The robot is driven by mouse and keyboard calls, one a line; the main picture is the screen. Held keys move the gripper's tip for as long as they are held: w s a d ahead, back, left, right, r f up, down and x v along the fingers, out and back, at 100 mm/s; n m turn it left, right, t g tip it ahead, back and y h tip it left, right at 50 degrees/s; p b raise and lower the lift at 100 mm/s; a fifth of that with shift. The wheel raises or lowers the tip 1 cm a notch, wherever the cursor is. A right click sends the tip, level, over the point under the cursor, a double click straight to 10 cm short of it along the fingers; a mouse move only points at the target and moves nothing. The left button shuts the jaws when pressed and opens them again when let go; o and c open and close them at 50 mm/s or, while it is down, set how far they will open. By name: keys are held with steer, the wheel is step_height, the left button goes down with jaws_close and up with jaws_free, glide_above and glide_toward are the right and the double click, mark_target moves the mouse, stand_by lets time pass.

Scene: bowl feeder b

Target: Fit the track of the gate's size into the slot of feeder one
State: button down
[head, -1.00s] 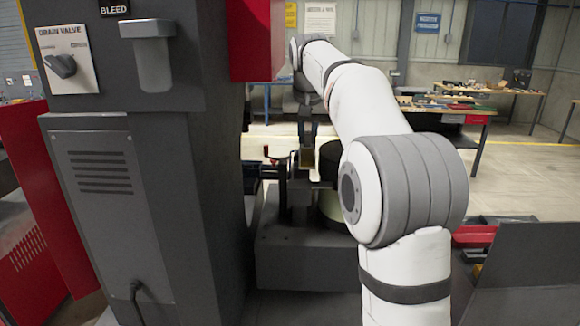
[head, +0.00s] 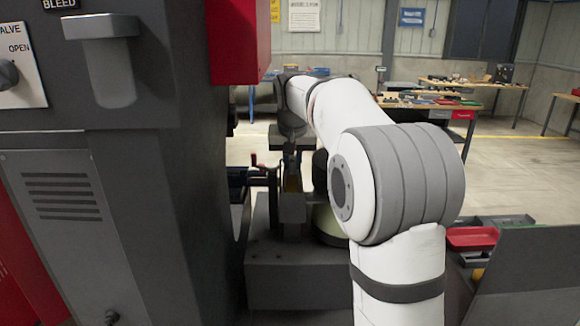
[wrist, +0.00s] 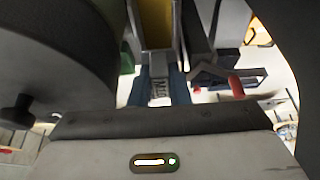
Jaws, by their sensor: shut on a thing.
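My gripper (wrist: 157,88) is shut on a track (wrist: 157,24), a grey channel with a yellow floor. Its end between the blue fingertips carries a label that seems to read "MID". In the head view the track (head: 292,184) hangs below my gripper (head: 290,153), just above or at the grey machine base (head: 285,265). A large dark round body (wrist: 50,60), perhaps a feeder bowl, fills the left of the wrist view. I cannot make out the slot or the gate, nor tell whether the track touches anything below.
A dark grey cabinet (head: 140,200) stands close on the left, with a red box (head: 237,40) above. A red-tipped lever (wrist: 236,86) is just right of the track in the wrist view. Red trays (head: 472,237) lie at right. Workbenches (head: 440,108) stand far behind.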

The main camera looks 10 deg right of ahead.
steer(key=shift+s+f, duration=0.3)
steer(key=shift+f, duration=0.65)
steer(key=c, duration=1.4)
jaws_free()
steer(key=shift+f, duration=0.15)
steer(key=shift+o, duration=0.2)
steer(key=w+d+b+v, duration=0.1)
steer(key=v, duration=1)
steer(key=s+f, duration=0.7)
steer(key=s, duration=0.4)
steer(key=s+f+n, duration=0.1)
steer(key=s+f, duration=0.6)
steer(key=s, duration=0.3)
steer(key=s+f+n+y, duration=0.1)
steer(key=s+f, duration=0.6)
steer(key=s, duration=0.4)
steer(key=shift+s+a+g, duration=0.3)
